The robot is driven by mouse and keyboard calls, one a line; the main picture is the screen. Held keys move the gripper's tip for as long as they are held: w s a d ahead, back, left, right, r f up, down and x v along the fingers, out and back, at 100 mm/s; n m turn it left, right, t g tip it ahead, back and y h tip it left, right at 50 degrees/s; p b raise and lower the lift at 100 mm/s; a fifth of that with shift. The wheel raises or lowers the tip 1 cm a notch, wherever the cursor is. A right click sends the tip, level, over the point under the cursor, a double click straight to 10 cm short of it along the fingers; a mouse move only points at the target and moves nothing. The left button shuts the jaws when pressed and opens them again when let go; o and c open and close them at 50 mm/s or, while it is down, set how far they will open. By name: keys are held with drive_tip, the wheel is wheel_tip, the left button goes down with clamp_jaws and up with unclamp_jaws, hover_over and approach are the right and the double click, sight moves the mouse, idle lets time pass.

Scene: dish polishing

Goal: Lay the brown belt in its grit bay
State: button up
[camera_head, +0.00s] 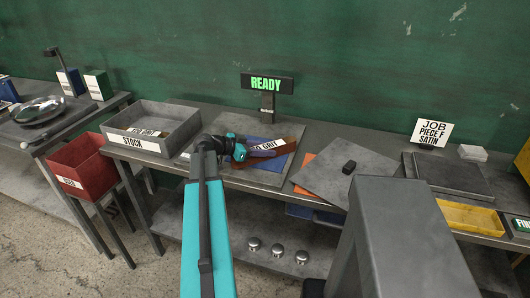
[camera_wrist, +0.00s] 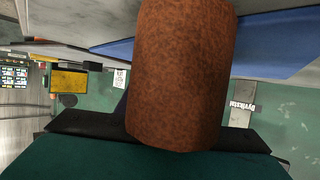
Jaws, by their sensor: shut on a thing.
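My gripper (camera_head: 241,149) is shut on the brown belt (camera_head: 284,146), which extends to its right over the bench and carries a white label ending in "GRIT". In the wrist view, the belt (camera_wrist: 180,75) fills the middle as a curved, rough brown surface and hides much of what lies beyond it. In the head view, a flat blue piece (camera_head: 262,159) on a grey panel lies below the belt. I cannot tell whether the belt touches it. An orange piece (camera_head: 305,174) shows at the left edge of a grey plate. I cannot tell which place is the brown belt's bay.
A grey STOCK tray (camera_head: 138,147) with another labelled belt (camera_head: 146,132) stands left. A lit READY sign (camera_head: 266,84) stands behind the belt. A grey plate (camera_head: 335,186) bears a black block (camera_head: 349,167) to the right.

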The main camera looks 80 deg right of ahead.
sight(265, 147)
drive_tip(key=shift+r, duration=0.15)
drive_tip(key=shift+r+b, duration=0.8)
drive_tip(key=shift+r, duration=0.9)
drive_tip(key=w+a+b, duration=0.1)
drive_tip(key=a, duration=0.3)
drive_tip(key=w+a+b, duration=0.1)
drive_tip(key=a, duration=0.4)
drive_tip(key=w+a+r+b, duration=0.1)
drive_tip(key=a, duration=0.3)
drive_tip(key=shift+a, duration=0.15)
drive_tip(key=shift+f+b, duration=0.1)
drive_tip(key=shift+b, duration=0.8)
drive_tip(key=shift+b, duration=0.4)
drive_tip(key=b, duration=0.2)
drive_tip(key=shift+w+a+b, duration=0.15)
drive_tip(key=shift+a+b, duration=0.15)
drive_tip(key=shift+a, duration=0.1)
drive_tip(key=shift+a+b, duration=0.1)
drive_tip(key=shift+b, duration=0.3)
drive_tip(key=a+b, duration=0.1)
drive_tip(key=b, duration=0.1)
drive_tip(key=shift+b, duration=0.3)
